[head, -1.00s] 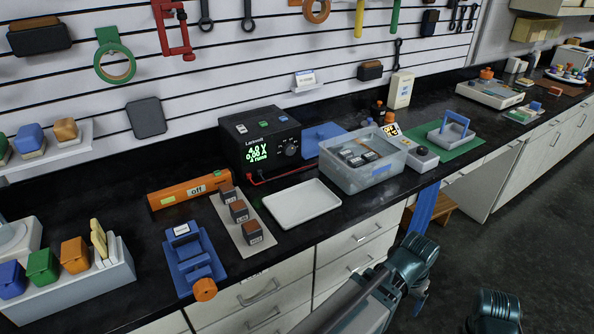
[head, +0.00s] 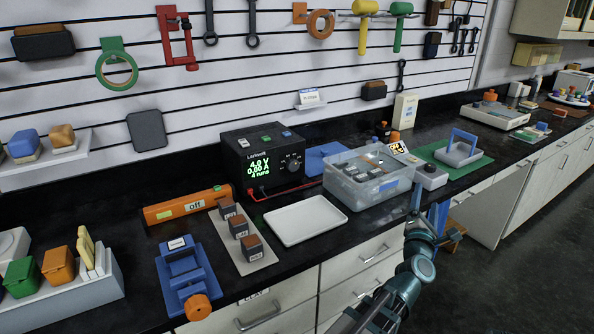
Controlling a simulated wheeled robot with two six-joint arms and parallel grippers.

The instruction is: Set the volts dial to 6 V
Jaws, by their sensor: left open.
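The black power supply (head: 270,198) stands at the back of the counter. Its green display (head: 259,168) reads 4.0 V, 0.00 A and 4 runs. A round dark dial (head: 294,164) sits on its front, right of the display; its label is too small to read. My left gripper (head: 416,192) is open and points up at the counter's front edge, right of the power supply and well apart from the dial. It is small and partly blends with the blue cloth behind it. My right gripper is not in view.
A white tray (head: 303,231) lies in front of the power supply. A clear bin (head: 347,194) with dark blocks stands to its right. An orange bar marked off (head: 168,212), a blue vise (head: 185,273) and dark blocks on a strip (head: 262,264) are to its left. Red and black leads lie before it.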

